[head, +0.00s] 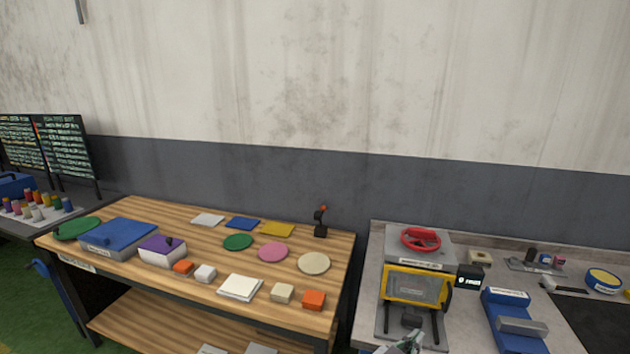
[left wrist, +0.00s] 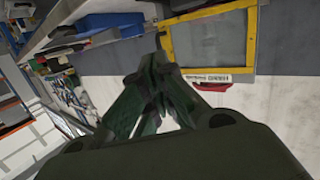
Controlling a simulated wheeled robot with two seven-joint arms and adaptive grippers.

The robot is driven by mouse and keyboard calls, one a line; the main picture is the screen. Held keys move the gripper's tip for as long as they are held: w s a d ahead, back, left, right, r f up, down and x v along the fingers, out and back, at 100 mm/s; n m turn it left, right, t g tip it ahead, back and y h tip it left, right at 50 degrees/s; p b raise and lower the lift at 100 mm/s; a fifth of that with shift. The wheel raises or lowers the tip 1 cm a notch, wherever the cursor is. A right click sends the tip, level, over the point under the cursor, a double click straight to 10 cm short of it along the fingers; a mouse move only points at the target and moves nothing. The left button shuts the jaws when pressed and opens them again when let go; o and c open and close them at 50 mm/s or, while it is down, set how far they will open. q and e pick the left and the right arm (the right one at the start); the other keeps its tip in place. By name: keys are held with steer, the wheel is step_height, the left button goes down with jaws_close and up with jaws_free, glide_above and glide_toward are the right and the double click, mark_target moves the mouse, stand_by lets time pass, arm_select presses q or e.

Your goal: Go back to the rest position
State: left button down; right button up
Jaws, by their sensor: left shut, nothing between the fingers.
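My left gripper (head: 410,342) shows only as a small grey-green tip at the bottom edge of the head view, in front of the grey bench. In the left wrist view its dark green fingers (left wrist: 152,85) are closed together with nothing between them. Most of my left arm is outside the head view. My right gripper is in neither view.
The grey bench (head: 458,300) holds a yellow-framed box (head: 417,287), a red handwheel (head: 420,239) and a blue device (head: 515,325). The wooden table (head: 195,262) at left carries coloured discs, blocks and boxes. A gap separates table and bench.

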arm_select(q)
steer(key=a+f+n+g+y, duration=0.15)
steer(key=a+f+y, duration=0.25)
steer(key=a, duration=0.7)
steer(key=a+f+n+y, duration=0.3)
steer(key=a+f, duration=0.1)
steer(key=a, duration=0.8)
steer(key=s+a+f+n+g+y, duration=0.1)
steer(key=s+a+f+g+y, duration=0.15)
steer(key=s+a, duration=0.75)
steer(key=s+a+f+n+g+y, duration=0.1)
steer(key=s+a+g+y, duration=0.15)
steer(key=s+a, duration=0.75)
steer(key=a+f+g, duration=0.2)
steer(key=a+f, duration=0.1)
steer(key=f, duration=3)
steer(key=s+a+f, duration=0.2)
steer(key=s+f, duration=0.8)
steer(key=s+a+f+g, duration=0.1)
steer(key=s+a+f, duration=0.1)
steer(key=s+f, duration=0.7)
steer(key=shift+s+f, duration=0.35)
steer(key=shift+s, duration=0.9)
